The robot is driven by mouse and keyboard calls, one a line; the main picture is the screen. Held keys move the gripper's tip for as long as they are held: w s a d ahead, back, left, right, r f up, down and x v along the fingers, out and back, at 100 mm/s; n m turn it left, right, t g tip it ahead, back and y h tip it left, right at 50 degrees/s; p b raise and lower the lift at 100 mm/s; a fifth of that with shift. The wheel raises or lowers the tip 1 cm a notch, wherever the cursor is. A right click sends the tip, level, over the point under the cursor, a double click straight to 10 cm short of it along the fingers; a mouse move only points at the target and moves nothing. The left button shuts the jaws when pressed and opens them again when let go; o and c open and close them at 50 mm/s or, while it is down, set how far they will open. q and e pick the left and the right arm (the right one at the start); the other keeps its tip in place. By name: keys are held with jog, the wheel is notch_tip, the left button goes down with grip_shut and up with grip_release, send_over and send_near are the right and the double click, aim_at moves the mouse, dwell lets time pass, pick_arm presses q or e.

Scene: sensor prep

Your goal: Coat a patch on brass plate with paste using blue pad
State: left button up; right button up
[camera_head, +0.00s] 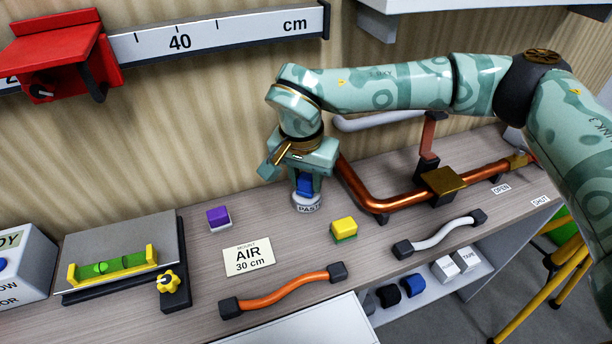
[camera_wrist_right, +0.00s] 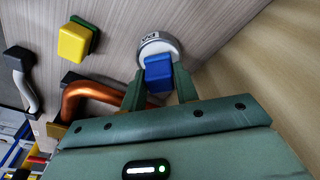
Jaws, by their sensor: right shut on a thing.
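My right gripper (camera_head: 304,177) reaches down at the back of the bench and is shut on the blue pad (camera_head: 304,188). The wrist view shows the blue pad (camera_wrist_right: 158,74) between the two green fingers (camera_wrist_right: 158,88). The round paste pot (camera_head: 307,207), light grey with a PASTE label, stands right under the pad. The pad overlaps the pot's top; I cannot tell whether it touches the paste. The pot also shows in the wrist view (camera_wrist_right: 150,42). A square brass plate (camera_head: 443,180) sits right of the gripper, by the copper pipe. My left gripper is out of view.
A yellow-and-green pad (camera_head: 344,228) and a purple pad (camera_head: 218,216) stand nearby. An AIR card (camera_head: 248,260), an orange hose (camera_head: 282,293) and a grey hose (camera_head: 437,238) lie in front. The copper pipe (camera_head: 370,199) bends just right of the gripper. A spirit level (camera_head: 115,266) is left.

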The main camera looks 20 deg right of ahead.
aim_at(306, 177)
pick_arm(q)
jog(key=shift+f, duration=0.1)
pick_arm(e)
jog(key=shift+f, duration=0.3)
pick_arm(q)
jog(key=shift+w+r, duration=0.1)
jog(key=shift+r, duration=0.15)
pick_arm(e)
jog(key=shift+f, duration=0.1)
dwell(1.3)
notch_tip(306, 177, up, 7)
jog(key=p, duration=0.6)
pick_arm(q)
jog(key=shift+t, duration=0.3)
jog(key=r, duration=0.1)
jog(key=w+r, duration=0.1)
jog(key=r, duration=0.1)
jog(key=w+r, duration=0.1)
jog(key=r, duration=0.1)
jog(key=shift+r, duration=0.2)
